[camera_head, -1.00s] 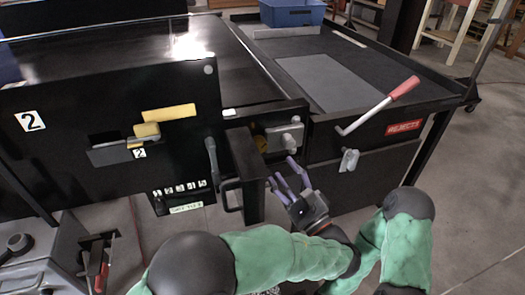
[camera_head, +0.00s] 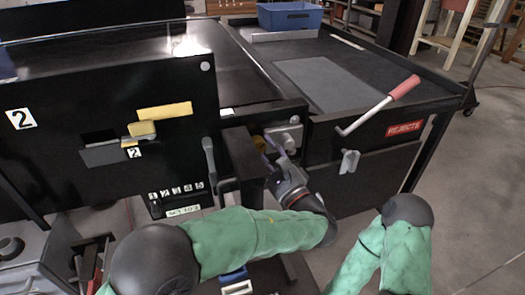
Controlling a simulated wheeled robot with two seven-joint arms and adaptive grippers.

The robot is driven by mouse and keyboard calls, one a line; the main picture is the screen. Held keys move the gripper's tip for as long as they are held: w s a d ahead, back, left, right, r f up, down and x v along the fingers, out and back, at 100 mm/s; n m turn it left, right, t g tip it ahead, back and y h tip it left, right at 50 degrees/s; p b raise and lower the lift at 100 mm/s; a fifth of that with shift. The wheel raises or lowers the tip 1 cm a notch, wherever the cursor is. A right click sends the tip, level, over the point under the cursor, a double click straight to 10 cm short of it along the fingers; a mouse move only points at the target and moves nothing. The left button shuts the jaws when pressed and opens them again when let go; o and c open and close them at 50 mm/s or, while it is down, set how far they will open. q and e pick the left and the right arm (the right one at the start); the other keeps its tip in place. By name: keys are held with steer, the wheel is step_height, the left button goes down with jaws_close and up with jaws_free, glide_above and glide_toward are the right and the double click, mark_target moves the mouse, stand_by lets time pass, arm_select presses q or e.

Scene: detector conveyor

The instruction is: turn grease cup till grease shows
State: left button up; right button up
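A grey metal fitting with a rounded knob (camera_head: 285,134) sits on the black conveyor frame, in a recess right of a black upright bracket. The fingers overlap the fitting's lower part, so contact and finger opening are unclear. My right gripper is out of view; only its green-sleeved arm shows at lower right.
A black upright bracket (camera_head: 243,166) stands close left of my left gripper. A lever with a red grip (camera_head: 404,87) and a grey wing-shaped knob (camera_head: 349,161) are on the rejects table to the right. A blue bin (camera_head: 290,15) stands behind. Floor at right is open.

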arm_select(q)
steer(key=c, duration=0.4)
steer(key=shift+c, duration=0.2)
steer(key=shift+r+m+t+h+p, duration=0.15)
steer(key=shift+m+t+h+p, duration=0.15)
steer(key=shift+m+p, duration=0.45)
steer(key=m+t+h+p, duration=0.1)
steer(key=m+p, duration=0.2)
steer(key=m+t+h+p, duration=0.1)
steer(key=m+p, duration=0.2)
steer(key=shift+s+a+p, duration=0.1)
steer(key=shift+a+p, duration=0.1)
steer(key=shift+p, duration=0.1)
steer(key=shift+a+f+m+t+h+p, duration=0.15)
steer(key=shift+m+t+h+p, duration=0.15)
steer(key=shift+m+h+p, duration=0.75)
steer(key=shift+d+f+m+t+h+p, duration=0.15)
steer(key=shift+m+t+h+p, duration=0.3)
steer(key=shift+m, duration=1.05)
steer(key=shift+a, duration=0.1)
steer(key=shift+s+f, duration=0.1)
